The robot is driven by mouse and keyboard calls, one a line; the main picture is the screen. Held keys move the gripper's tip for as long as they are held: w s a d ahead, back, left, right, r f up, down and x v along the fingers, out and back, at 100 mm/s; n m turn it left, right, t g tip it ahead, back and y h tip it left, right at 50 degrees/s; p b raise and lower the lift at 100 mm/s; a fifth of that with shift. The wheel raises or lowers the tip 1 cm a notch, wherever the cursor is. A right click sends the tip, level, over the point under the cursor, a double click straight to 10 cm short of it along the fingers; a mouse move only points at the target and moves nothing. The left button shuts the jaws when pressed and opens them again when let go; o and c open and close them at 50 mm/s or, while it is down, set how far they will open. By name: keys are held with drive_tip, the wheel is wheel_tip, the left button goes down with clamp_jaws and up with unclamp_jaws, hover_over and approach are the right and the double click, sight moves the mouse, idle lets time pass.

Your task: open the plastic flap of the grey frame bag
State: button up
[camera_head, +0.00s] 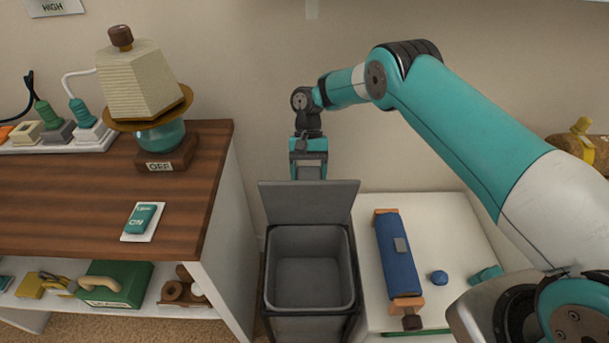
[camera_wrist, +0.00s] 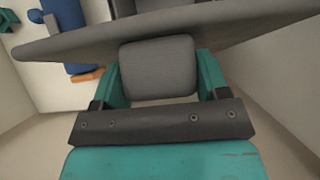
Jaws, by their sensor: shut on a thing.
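The grey frame bag (camera_head: 310,241) stands in its dark frame between the wooden cabinet and the white table. Its grey flap (camera_head: 309,203) is raised at the back edge, and I see into the bag, which looks empty. My gripper (camera_head: 308,173) is behind the flap at its top edge. In the wrist view the teal fingers are shut on a grey tab (camera_wrist: 158,68) at the edge of the flap (camera_wrist: 240,32). In the head view the flap hides the tab and fingertips.
The cabinet (camera_head: 60,190) at left bears a lamp (camera_head: 140,85) and a switch (camera_head: 142,218). The white table (camera_head: 455,225) at right holds a blue roll (camera_head: 397,255), a blue knob (camera_head: 438,277) and a teal piece (camera_head: 487,273). The wall is close behind my gripper.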

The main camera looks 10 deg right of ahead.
drive_tip(key=shift+w, duration=0.1)
drive_tip(key=o, duration=1.3)
